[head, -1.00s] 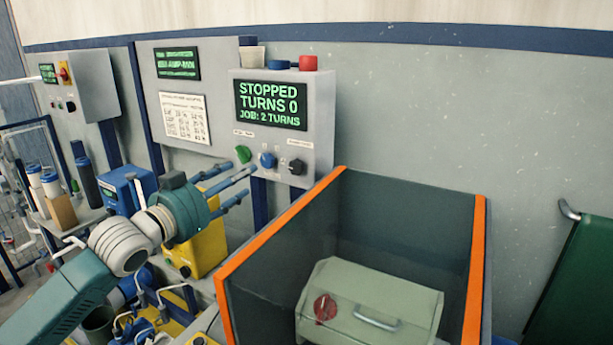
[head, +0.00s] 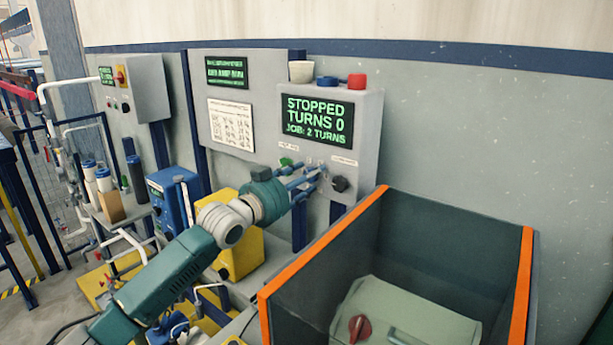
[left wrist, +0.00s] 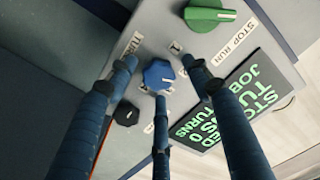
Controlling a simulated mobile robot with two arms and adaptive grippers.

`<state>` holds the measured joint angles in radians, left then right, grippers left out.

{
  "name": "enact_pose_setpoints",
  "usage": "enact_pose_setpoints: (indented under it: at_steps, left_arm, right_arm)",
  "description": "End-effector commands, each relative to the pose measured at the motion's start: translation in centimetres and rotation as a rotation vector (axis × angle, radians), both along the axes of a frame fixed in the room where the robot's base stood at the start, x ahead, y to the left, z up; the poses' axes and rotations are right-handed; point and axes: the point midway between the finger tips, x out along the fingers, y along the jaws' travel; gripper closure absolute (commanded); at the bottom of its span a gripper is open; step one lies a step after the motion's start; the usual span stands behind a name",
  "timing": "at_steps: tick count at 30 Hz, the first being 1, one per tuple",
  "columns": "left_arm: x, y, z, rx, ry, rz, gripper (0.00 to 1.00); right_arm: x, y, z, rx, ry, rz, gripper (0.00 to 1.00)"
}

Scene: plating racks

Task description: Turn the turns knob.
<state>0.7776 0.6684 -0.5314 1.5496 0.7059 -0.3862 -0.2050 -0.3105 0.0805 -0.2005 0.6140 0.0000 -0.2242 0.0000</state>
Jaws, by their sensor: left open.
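The grey control box (head: 364,135) has a screen (head: 316,118) reading STOPPED, TURNS 0, JOB: 2 TURNS. The blue turns knob (left wrist: 158,75) sits between the green stop/run knob (left wrist: 211,14) and a black knob (left wrist: 126,114) in the left wrist view. In the head view the fingers largely hide the blue knob, while the green knob (head: 286,162) and black knob (head: 339,183) show. My left gripper (head: 314,175) is open at the panel, its fingers spread around the blue knob. Contact cannot be told. My right gripper is not in view.
A grey bin with orange rims (head: 320,240) stands below and right of the box, holding a pale green case (head: 410,312). A white cup (head: 301,72) and a red button (head: 357,81) are on top of the box. A yellow unit (head: 243,240) stands behind my arm.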

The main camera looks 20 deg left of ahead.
Motion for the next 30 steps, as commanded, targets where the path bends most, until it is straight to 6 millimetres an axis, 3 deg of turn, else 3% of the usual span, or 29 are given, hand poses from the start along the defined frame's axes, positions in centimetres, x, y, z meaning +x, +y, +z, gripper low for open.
enact_pose_setpoints:
  at_steps: [3,9,21,24,25,27,30]
  left_arm:
    - [0.0,0.0,0.0,0.0,-0.001,0.0,0.54]
    - [0.0,0.0,0.1,0.0,-0.001,0.0,0.93]
    - [0.0,0.1,0.3,-0.132,0.043,0.0,0.93]
    - [0.0,0.1,0.3,-0.131,0.041,0.001,0.93]
    - [0.0,0.1,0.3,-0.131,0.041,0.001,0.65]
    - [0.0,0.1,0.3,-0.131,0.041,0.001,0.51]
    - [0.0,0.1,0.3,-0.129,0.042,0.0,0.5]
  right_arm:
    - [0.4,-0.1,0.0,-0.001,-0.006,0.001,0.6]
    - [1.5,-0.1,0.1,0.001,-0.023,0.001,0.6]
    - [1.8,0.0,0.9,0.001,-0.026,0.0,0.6]
    - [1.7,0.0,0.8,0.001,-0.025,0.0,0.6]
    - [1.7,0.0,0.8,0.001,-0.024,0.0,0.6]
    - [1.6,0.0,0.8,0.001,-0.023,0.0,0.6]
    - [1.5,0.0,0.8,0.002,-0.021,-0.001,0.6]
